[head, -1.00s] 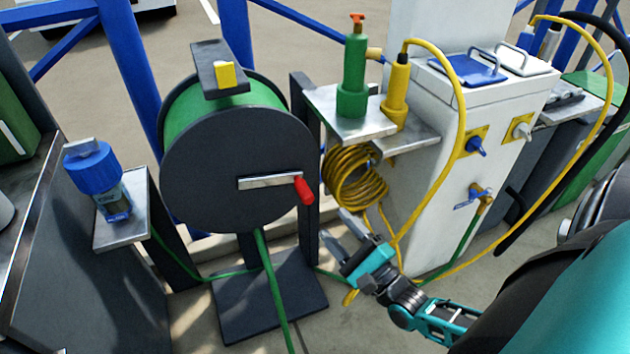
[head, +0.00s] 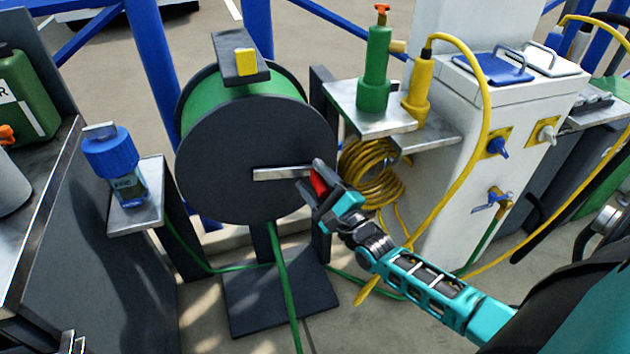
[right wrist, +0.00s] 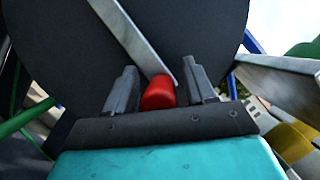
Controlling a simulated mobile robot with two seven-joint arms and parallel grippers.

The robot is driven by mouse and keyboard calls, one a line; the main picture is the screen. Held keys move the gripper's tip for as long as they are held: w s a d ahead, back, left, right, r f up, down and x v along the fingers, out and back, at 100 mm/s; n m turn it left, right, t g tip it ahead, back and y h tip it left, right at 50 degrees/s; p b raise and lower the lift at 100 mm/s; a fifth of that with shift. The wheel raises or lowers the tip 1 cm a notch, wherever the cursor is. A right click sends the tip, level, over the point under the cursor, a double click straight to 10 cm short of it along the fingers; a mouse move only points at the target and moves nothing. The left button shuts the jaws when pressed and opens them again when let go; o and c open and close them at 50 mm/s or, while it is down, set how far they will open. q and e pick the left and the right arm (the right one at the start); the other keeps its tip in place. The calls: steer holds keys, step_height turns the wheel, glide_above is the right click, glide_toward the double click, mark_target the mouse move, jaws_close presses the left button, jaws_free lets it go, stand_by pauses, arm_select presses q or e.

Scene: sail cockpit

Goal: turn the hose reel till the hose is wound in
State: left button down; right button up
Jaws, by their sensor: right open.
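The hose reel is a dark disc (head: 235,150) with green hose (head: 245,92) wound on its drum. A metal crank arm (head: 282,173) lies level across the disc, with a red handle (head: 319,183) at its right end. Green hose (head: 285,300) hangs from the reel down over its base. My right gripper (head: 313,185) is at the red handle. In the right wrist view the red handle (right wrist: 158,94) lies between the two open fingers (right wrist: 162,88), nearer the left one. A gap shows on the right side.
A shelf (head: 372,118) with a green and a yellow sprayer stands right of the reel, above a coiled yellow hose (head: 372,175). A white pedestal (head: 470,150) with taps stands further right. A blue-capped bottle (head: 115,165) stands on a small shelf at left.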

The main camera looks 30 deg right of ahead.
steer(key=shift+r, duration=0.1)
jaws_close()
stand_by(0.5)
